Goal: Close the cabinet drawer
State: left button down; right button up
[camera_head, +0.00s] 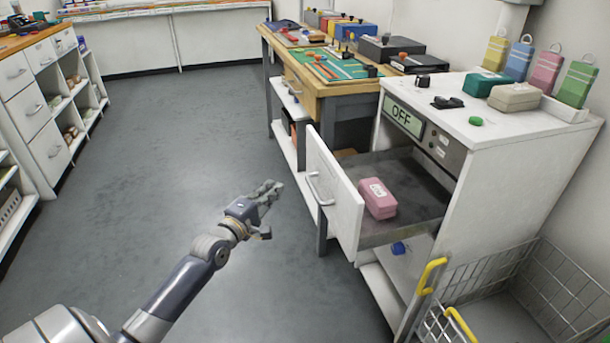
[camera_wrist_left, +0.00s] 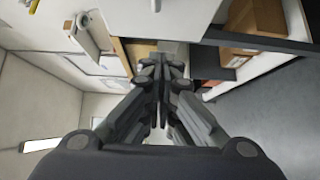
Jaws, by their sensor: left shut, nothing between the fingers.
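The white cabinet (camera_head: 520,145) stands at the right in the head view, with an "OFF" display on its front. Its drawer (camera_head: 335,192) is pulled well out, with a bar handle (camera_head: 319,188) on the front panel. A pink box (camera_head: 377,198) with a white label sits inside the drawer. My left gripper (camera_head: 270,192) is shut and empty, in front of the drawer and to the left of its handle, apart from it in the head view. In the left wrist view, the shut fingers (camera_wrist_left: 160,90) show in the middle. My right gripper is in neither view.
A wire basket (camera_head: 520,290) with yellow handles stands at the lower right beside the cabinet. A workbench (camera_head: 340,88) with tools and boxes is behind the drawer. White cabinets (camera_head: 45,95) line the left. The grey floor in the middle is clear.

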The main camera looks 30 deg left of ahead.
pick_arm(q)
jog(key=shift+w+d+b, duration=0.3)
jog(key=shift+w+b, duration=0.05)
jog(key=shift+w, duration=1.45)
jog(key=shift+w+d+b, duration=0.35)
jog(key=shift+w, duration=1.5)
jog(key=shift+w+d+b, duration=0.3)
jog(key=shift+w+b, duration=0.05)
jog(key=shift+w, duration=1.45)
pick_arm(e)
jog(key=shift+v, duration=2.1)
